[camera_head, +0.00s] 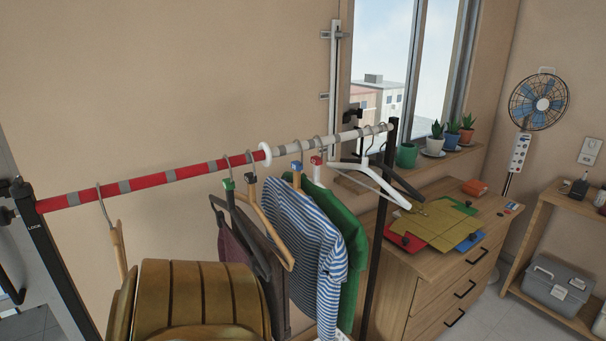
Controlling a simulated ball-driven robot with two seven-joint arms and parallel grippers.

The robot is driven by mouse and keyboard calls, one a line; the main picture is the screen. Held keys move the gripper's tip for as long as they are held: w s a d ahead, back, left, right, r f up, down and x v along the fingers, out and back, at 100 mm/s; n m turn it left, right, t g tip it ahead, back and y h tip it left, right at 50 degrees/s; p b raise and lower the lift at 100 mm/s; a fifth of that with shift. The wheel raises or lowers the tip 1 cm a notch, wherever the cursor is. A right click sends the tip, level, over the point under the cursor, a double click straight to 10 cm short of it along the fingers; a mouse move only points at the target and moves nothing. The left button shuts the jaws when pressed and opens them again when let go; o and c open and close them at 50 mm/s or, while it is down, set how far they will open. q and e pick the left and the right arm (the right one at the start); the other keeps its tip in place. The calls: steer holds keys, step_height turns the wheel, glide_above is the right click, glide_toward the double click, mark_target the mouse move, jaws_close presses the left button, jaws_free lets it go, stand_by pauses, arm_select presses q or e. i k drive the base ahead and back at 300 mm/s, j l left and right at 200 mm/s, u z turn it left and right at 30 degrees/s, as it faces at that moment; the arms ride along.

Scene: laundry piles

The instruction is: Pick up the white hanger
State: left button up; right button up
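The white hanger (371,179) hangs empty from the white right part of the clothes rail, near the rail's right post. A dark hanger (401,181) hangs just behind and to the right of it, partly overlapped by it. Clothes on other hangers hang to its left, with a green garment (351,220) nearest. Neither of my grippers shows in the head view, so whether they are open or shut is not visible.
The rail (140,184) crosses the view, red on the left. A striped shirt (307,240) and dark trousers (243,260) hang from it. Plant pots (406,155) line the windowsill.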

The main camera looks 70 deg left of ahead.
mark_target(364, 167)
steer(key=u, duration=2.1)
steer(key=i+l+u, duration=0.15)
steer(key=u, duration=0.2)
steer(key=i+l+u, duration=0.1)
steer(key=l+u, duration=0.2)
steer(key=i+l+u, duration=0.1)
steer(key=l+u, duration=0.25)
